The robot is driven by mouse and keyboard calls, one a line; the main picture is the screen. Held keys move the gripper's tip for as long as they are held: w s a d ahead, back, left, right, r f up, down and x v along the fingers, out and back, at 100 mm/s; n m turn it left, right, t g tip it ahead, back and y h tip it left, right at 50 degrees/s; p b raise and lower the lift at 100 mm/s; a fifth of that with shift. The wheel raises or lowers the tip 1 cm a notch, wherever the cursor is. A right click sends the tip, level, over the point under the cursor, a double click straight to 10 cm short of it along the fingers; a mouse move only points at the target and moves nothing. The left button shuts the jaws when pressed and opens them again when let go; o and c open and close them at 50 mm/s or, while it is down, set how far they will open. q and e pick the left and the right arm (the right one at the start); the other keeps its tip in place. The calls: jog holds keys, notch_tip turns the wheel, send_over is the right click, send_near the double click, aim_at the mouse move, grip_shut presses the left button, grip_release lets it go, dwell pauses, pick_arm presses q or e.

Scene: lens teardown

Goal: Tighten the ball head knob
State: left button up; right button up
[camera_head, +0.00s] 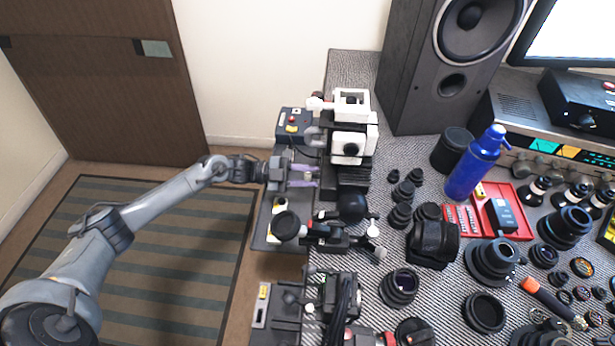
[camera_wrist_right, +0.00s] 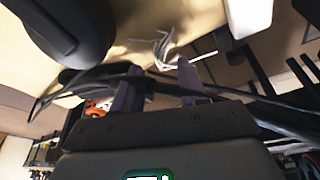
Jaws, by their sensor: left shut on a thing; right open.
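My left gripper (camera_head: 312,176) reaches in from the left, its purple fingers beside the dark base of a white and black device (camera_head: 352,143). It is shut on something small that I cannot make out. A black ball-shaped part (camera_head: 351,206) sits just below and to the right of it, above a dark bracket with pale knobs (camera_head: 374,231). I cannot tell for sure which part is the ball head knob. My right gripper (camera_wrist_right: 157,80) is open in the right wrist view, with dark cables around its fingers. A dark rounded part (camera_wrist_right: 62,30) is close at its upper left.
Several lenses and rings cover the grey textured table around a lens (camera_head: 399,287). A blue bottle (camera_head: 476,163), a red tray (camera_head: 520,225) and a speaker (camera_head: 440,75) stand to the right. Open floor with a striped rug (camera_head: 150,250) lies left.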

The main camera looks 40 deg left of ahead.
pick_arm(q)
jog(key=shift+m, duration=0.4)
pick_arm(e)
jog(key=shift+d+f, duration=0.15)
pick_arm(q)
jog(key=o, duration=1.1)
jog(key=shift+c, duration=0.2)
jog(key=shift+a, duration=0.1)
pick_arm(e)
jog(key=shift+r, duration=0.25)
pick_arm(q)
jog(key=p+v, duration=0.2)
jog(key=v, duration=0.8)
jog(key=shift+s+a, duration=0.25)
jog(key=shift+s, duration=0.1)
pick_arm(e)
jog(key=shift+r, duration=0.95)
